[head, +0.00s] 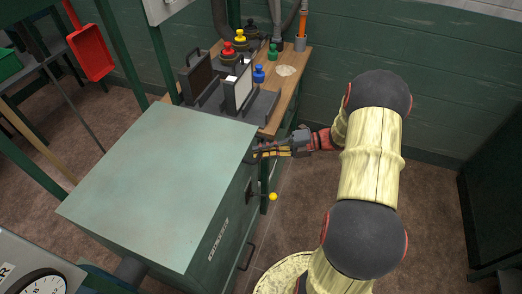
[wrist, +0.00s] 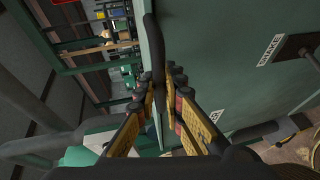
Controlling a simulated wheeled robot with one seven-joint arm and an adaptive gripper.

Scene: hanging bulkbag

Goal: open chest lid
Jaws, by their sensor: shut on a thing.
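The chest is a large green box whose flat, pale green lid (head: 165,165) fills the middle left of the head view. The lid looks shut. My gripper (head: 259,152) is at the lid's right edge, near its far corner. In the wrist view, my gripper (wrist: 161,85) has its two yellow-and-black fingers on either side of a dark upright bar (wrist: 152,38) beside the green chest wall (wrist: 215,60), and is shut on it. The bar looks like the lid's handle. In the head view, my fingers hide most of it.
A lever with a yellow knob (head: 273,197) sticks out from the chest's front, below my gripper. A wooden bench (head: 292,66) with coloured bottles stands behind the chest. A gauge box (head: 35,275) is at lower left. Brown floor (head: 440,215) is clear at right.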

